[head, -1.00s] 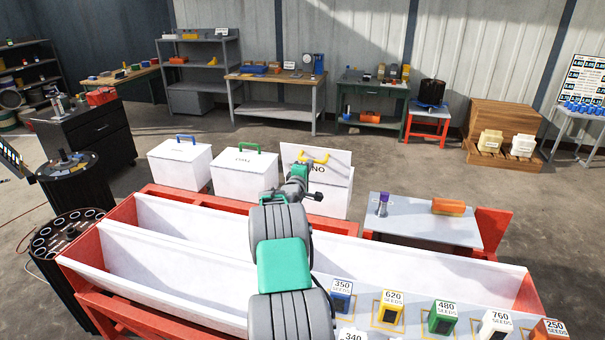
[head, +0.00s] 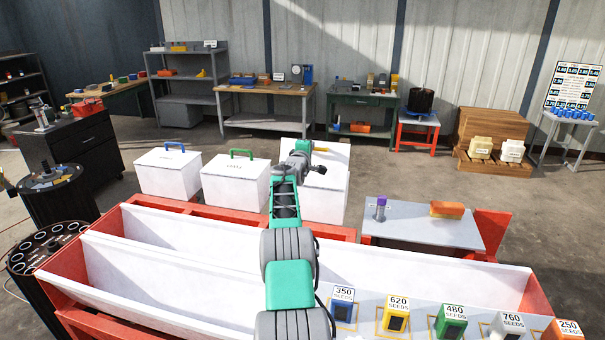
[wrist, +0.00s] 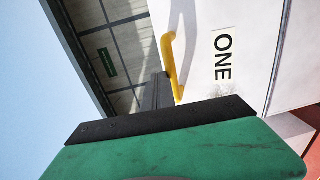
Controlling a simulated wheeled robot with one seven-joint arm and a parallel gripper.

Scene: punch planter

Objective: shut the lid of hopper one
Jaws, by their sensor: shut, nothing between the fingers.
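Hopper one (head: 325,195) is the white box at the right of a row of three, with a yellow handle (head: 320,150). Its white lid (head: 292,128) stands raised, tilted up at the back. In the wrist view the lid's label "ONE" (wrist: 223,58) and the yellow handle (wrist: 170,65) are close ahead. My gripper (wrist: 158,92) is shut and empty, its thin dark fingers beside the handle; I cannot tell whether they touch. In the head view my wrist and arm hide part of the hopper and lid.
Two closed hoppers, with a green handle (head: 241,152) and a blue handle (head: 170,147), stand to the left. A long white trough (head: 180,268) in a red frame lies in front. A grey side table (head: 410,225) stands to the right.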

